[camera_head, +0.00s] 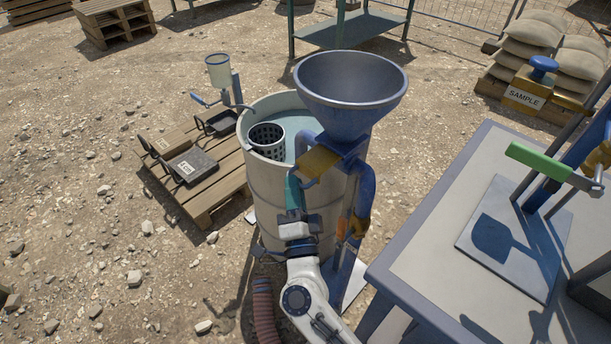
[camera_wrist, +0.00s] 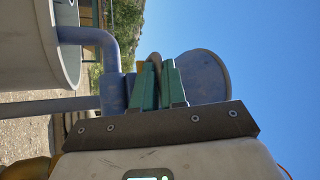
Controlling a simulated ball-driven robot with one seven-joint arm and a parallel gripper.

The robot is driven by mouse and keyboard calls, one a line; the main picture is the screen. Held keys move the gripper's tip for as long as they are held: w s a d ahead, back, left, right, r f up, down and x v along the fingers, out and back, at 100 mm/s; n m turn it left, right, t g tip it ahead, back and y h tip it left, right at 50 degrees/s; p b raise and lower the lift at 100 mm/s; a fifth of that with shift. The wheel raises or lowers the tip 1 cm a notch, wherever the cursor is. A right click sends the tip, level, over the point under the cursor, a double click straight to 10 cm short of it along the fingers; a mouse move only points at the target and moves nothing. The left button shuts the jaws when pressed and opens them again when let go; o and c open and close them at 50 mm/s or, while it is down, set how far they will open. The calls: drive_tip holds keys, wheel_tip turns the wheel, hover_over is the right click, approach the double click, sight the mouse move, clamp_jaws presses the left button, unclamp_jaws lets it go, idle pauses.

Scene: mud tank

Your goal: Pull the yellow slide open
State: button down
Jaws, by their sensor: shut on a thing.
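The yellow slide (camera_head: 317,161) is a flat plate under the big grey-blue funnel (camera_head: 352,88), at the valve on the blue pipe. Part of it sticks out to the left, over the tank's rim. My gripper (camera_head: 294,183) reaches up from below to the slide's outer end. In the wrist view, my gripper's green fingers (camera_wrist: 158,85) are closed around a thin, brownish rounded piece, which looks like the slide seen edge-on. The exact contact is hidden in the head view.
The pale tank (camera_head: 257,195) with a perforated basket (camera_head: 267,141) stands just left of my arm. Blue pipes run beside and below the funnel. A grey table (camera_head: 440,240) with a green-handled press (camera_head: 537,161) is close on the right. Gravel on the left is open beyond the pallet (camera_head: 212,187).

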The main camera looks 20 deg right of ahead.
drive_tip(key=shift+s+a+r, duration=0.1)
drive_tip(key=shift+s+a, duration=0.1)
drive_tip(key=shift+a, duration=0.3)
drive_tip(key=c, duration=1.2)
unclamp_jaws()
drive_tip(key=shift+s, duration=0.1)
drive_tip(key=v, duration=1)
drive_tip(key=shift+s+a+b, duration=0.15)
drive_tip(key=shift+s+b, duration=0.15)
drive_tip(key=shift+b, duration=0.1)
